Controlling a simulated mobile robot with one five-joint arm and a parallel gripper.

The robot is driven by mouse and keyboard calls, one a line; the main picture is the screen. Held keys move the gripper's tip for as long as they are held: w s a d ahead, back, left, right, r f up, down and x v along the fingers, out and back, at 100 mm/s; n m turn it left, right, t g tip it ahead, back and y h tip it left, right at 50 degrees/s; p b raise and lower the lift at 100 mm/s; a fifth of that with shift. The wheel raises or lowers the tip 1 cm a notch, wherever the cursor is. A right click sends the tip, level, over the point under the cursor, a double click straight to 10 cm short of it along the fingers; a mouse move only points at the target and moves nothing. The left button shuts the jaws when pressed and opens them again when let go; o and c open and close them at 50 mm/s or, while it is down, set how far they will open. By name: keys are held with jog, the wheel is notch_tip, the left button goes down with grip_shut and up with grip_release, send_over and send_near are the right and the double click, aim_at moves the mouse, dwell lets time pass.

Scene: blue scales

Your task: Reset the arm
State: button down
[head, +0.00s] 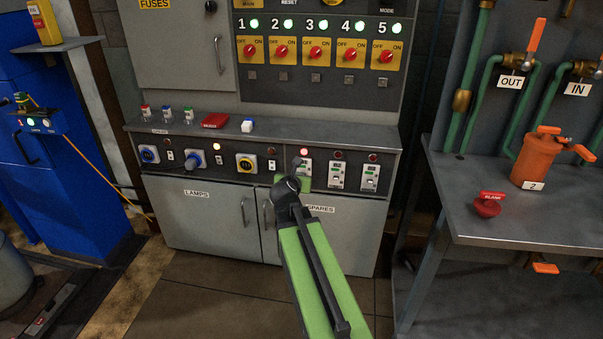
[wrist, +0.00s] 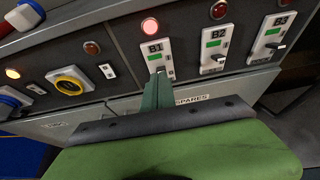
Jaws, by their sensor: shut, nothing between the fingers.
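My arm (head: 318,265) is green with a dark bar and reaches forward from the bottom of the head view toward the grey cabinet's front panel. My gripper (head: 300,165) is at the panel, in front of the B1 breaker switch (head: 306,167). In the wrist view my gripper (wrist: 160,76) is shut and empty, its fingertips just below or over the lower part of the B1 plate (wrist: 156,52). I cannot tell whether they touch it. The lamp above B1 (wrist: 150,25) glows red. The lower part of B1 is hidden behind the fingers.
B2 (wrist: 215,48) and B3 (wrist: 271,38) sit to the right of B1, close by. Blue and yellow knobs (head: 246,163) lie to the left. The cabinet top (head: 330,131) overhangs the panel. A bench (head: 545,215) with an orange canister (head: 538,160) stands at right.

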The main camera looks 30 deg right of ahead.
jog(key=shift+s+a+r, duration=0.45)
jog(key=shift+s+r, duration=0.15)
jog(key=shift+r, duration=0.05)
jog(key=s+a+f+m+g+y, duration=0.15)
jog(key=a+f+m, duration=0.25)
jog(key=a, duration=0.5)
jog(key=s+a+f+m+g+y, duration=0.1)
jog(key=a+f+m+y, duration=0.25)
jog(key=a, duration=0.45)
jog(key=s+a+f+m+g+y, duration=0.2)
jog(key=s+a+f+m+g, duration=0.15)
jog(key=s+a+m, duration=0.5)
jog(key=s+a+f+m+g+y, duration=0.25)
jog(key=s+m+g, duration=0.2)
jog(key=m, duration=0.65)
notch_tip(320, 180, up, 27)
jog(key=p, duration=2.7)
jog(key=shift+s+f+m+h+p, duration=0.2)
jog(key=shift+s+m+h+p, duration=0.1)
jog(key=shift+s+m+h, duration=0.15)
